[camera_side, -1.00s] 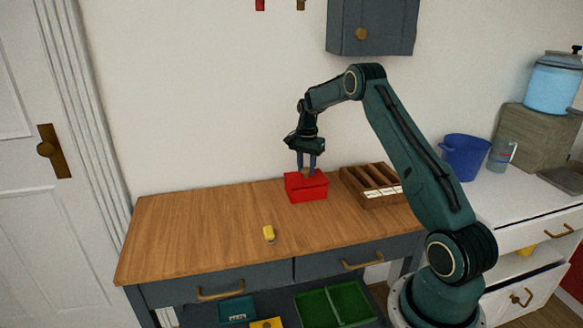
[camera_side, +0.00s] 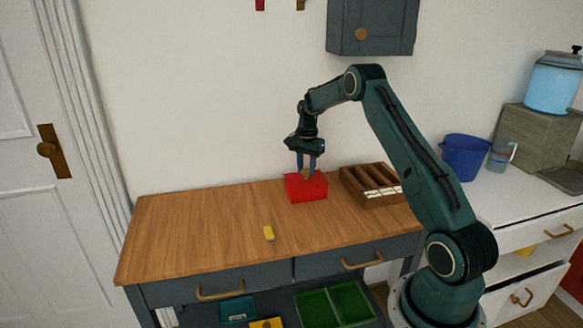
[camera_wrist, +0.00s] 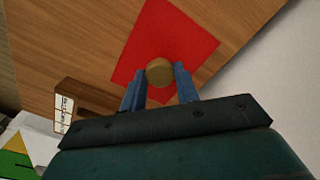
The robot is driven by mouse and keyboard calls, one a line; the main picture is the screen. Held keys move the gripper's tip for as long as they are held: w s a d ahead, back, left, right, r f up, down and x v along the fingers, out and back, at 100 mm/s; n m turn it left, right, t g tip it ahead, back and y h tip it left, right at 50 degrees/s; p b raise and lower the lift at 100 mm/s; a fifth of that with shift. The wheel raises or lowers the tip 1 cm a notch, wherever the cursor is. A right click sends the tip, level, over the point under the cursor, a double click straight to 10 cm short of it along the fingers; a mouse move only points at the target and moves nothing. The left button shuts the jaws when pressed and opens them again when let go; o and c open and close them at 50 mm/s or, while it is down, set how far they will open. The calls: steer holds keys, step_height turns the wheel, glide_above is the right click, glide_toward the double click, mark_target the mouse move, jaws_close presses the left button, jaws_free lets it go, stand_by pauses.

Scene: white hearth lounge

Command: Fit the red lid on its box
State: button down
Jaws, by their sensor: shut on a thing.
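The red lid (camera_wrist: 168,35) has a round tan knob (camera_wrist: 159,72), seen from above in the wrist view. My gripper (camera_side: 306,171) is shut on this knob, one blue finger on each side, and it also shows in the wrist view (camera_wrist: 157,78). In the side view the lid (camera_side: 315,182) lies on top of the red box (camera_side: 309,196) on the wooden worktop. Lid and box look like one red block, with no clear gap between them. The box is hidden under the lid in the wrist view.
A brown wooden tray (camera_side: 380,202) with compartments and white labels stands just right of the box. The left of the worktop (camera_side: 190,225) is clear. The wall is close behind.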

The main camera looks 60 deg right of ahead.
steer(key=shift+c, duration=2.4)
jaws_free()
steer(key=shift+r, duration=0.2)
steer(key=shift+r, duration=3.25)
steer(key=shift+r, duration=0.1)
